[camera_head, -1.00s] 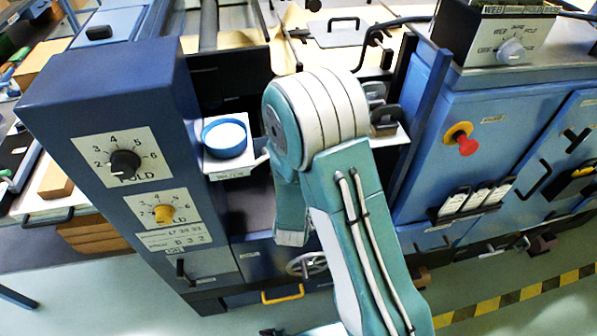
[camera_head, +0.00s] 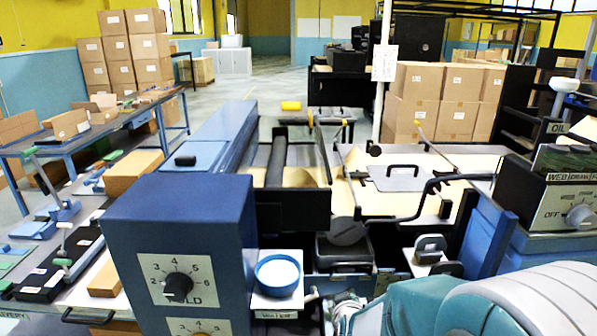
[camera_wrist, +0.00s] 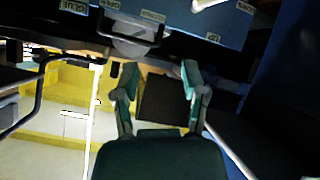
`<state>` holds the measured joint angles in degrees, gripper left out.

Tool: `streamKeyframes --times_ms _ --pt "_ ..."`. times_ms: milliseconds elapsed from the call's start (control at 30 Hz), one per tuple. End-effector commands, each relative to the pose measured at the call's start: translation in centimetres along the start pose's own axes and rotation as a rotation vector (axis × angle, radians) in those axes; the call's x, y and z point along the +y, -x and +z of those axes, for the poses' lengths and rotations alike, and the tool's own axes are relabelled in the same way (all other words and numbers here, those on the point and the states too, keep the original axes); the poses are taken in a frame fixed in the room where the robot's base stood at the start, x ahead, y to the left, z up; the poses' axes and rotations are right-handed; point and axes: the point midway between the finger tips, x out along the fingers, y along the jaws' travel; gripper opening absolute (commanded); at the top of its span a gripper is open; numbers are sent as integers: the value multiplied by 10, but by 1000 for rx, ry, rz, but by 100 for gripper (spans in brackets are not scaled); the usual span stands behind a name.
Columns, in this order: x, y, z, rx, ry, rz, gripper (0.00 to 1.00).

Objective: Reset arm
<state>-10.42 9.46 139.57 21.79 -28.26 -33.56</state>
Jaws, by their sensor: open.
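My gripper (camera_wrist: 158,90) shows in the wrist view with its two fingers spread apart and nothing between them. Beyond the fingers is a dark square panel (camera_wrist: 162,103), its nature unclear. In the head view my teal and white arm fills the lower right corner, and the gripper itself is not visible there. The blue machine (camera_head: 180,235) stands in front, with a black FOLD dial (camera_head: 178,284) on its face.
A control box with a dial (camera_head: 575,205) stands at the right, close to my arm. A metal plate with a black handle (camera_head: 400,178) lies on the machine's bed. Workbenches with boxes (camera_head: 135,170) stand at the left. Stacked cartons (camera_head: 440,100) are behind.

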Motion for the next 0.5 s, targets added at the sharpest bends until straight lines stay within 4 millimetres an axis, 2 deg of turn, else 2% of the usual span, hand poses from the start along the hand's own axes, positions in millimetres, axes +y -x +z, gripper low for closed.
streamKeyframes --times_ms 33,233,500 --pt "4 14 -9 -7 -28 -25 56" --pt "13 69 -22 -96 -119 -129 56" --pt "28 156 -15 -257 -210 -186 56"
